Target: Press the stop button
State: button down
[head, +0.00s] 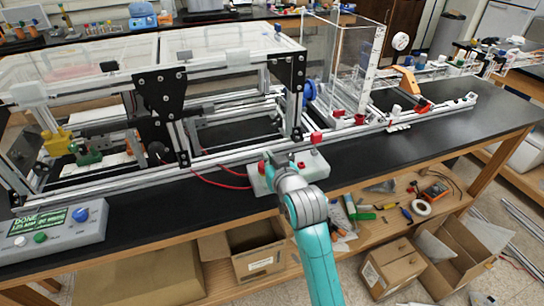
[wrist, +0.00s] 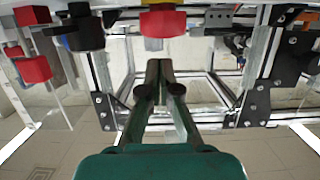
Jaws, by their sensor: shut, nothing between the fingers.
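My gripper (head: 272,160) is over the left part of a pale button box (head: 313,170) at the front edge of the black bench. It hides part of that box. A small red button (head: 301,165) shows on the box just right of my gripper. In the wrist view the two dark fingers (wrist: 159,66) are together and empty. A grey control panel (head: 60,243) at the left has a green display reading DONE, a blue knob (head: 80,215) and small buttons.
An aluminium extrusion frame (head: 225,160) with clear covers stands along the black bench (head: 450,125) behind the box. A red block (head: 316,137) sits near its front rail. Red cables (head: 212,178) run to the box. Cardboard boxes (head: 392,265) lie below the bench.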

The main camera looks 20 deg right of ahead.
jog(key=shift+f, duration=0.95)
